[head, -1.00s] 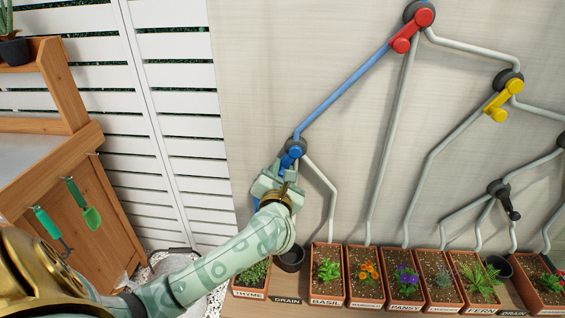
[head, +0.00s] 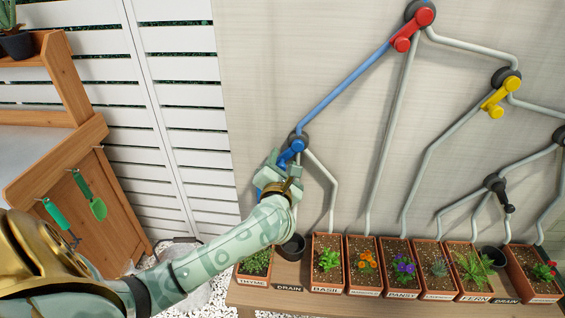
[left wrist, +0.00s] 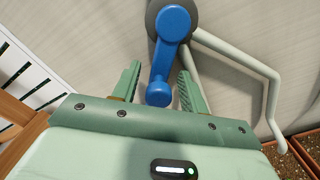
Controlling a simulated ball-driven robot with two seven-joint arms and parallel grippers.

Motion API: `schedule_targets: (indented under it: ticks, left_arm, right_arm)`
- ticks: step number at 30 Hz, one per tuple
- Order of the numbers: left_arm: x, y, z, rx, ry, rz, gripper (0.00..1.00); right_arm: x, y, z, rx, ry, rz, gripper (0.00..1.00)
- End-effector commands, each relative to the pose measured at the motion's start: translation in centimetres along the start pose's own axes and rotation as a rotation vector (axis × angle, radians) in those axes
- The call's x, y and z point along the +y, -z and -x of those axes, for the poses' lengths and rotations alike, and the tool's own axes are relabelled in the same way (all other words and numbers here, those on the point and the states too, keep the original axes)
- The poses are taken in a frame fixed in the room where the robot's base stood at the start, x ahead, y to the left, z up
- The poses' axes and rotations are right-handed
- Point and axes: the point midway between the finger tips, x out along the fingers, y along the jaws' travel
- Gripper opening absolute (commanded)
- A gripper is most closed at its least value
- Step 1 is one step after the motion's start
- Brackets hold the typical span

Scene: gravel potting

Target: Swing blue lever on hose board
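The blue lever (head: 290,152) sits on a dark round hub (head: 299,139) at the lower left of the hose board (head: 320,60). Its arm slants down and to the left in the head view. My left gripper (head: 276,168) is at the lever's free end. In the left wrist view the blue lever (left wrist: 166,55) hangs between the two open fingers of the gripper (left wrist: 157,85). A gap shows on each side, so I see no grip on it. The gripper partly hides the lever's tip in the head view. My right gripper is not in view.
A red lever (head: 413,29), a yellow lever (head: 499,97) and a black lever (head: 500,193) are on the board to the right. Labelled planters (head: 328,289) and a dark drain pot (head: 291,247) stand below. A wooden bench (head: 75,170) with hanging tools is at left.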

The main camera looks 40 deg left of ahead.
Motion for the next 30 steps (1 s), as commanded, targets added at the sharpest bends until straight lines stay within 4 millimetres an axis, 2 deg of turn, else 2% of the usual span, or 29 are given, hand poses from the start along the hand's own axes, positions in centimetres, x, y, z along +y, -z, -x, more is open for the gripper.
schedule_targets:
  ticks: [6,10,24,30]
  left_arm:
    - [0.1,-0.1,0.2,-0.001,-0.001,0.001,0.44]
    - [0.1,-0.1,1.6,-0.001,0.001,0.001,0.44]
    - [0.0,-0.1,13.4,0.002,0.002,0.002,0.44]
    - [0.0,0.0,15.9,0.001,0.000,0.002,0.44]
  right_arm:
    - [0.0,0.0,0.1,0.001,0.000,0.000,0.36]
    - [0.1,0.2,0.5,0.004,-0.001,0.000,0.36]
    - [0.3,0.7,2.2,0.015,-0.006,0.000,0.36]
    - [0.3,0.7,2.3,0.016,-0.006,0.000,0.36]
